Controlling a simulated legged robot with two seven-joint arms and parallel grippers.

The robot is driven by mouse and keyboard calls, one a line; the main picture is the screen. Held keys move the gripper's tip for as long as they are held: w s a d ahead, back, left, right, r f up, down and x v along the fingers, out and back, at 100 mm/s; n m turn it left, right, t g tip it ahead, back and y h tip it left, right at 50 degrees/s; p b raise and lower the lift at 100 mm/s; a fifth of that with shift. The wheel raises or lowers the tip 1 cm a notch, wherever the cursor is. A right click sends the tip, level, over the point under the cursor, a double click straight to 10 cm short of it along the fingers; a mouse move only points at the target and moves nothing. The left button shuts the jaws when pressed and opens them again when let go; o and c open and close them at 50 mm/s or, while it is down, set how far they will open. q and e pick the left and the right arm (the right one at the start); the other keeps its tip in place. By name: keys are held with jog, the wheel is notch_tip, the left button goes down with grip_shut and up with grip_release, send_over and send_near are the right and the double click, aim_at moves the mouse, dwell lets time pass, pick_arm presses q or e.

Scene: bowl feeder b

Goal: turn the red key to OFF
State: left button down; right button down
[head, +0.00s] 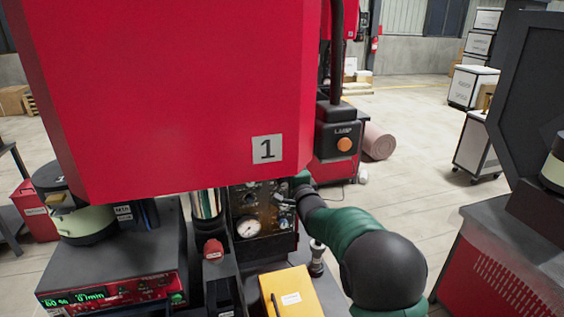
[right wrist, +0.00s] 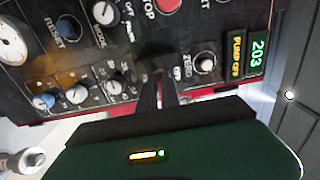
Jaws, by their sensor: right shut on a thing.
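The dark control panel (head: 262,207) stands under the red machine head. It also fills the top of the right wrist view (right wrist: 130,60). My right gripper (head: 287,203) reaches it from the right. In the right wrist view its two dark fingers (right wrist: 158,78) are shut at the panel face, between a row of small knobs and a black-and-white knob. They close on the red key, which is hidden between and behind the fingertips. I cannot tell which way the key points. My left gripper is in neither view.
A white gauge (head: 248,227) and a blue RESET knob (right wrist: 68,28) are on the panel. A red STOP button (right wrist: 168,4) sits above the fingers. A green-lit display (right wrist: 258,52) is at the right. A yellow box (head: 291,292) stands below the panel.

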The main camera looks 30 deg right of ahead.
jog(key=shift+s+d, duration=0.1)
jog(key=shift+d, duration=0.15)
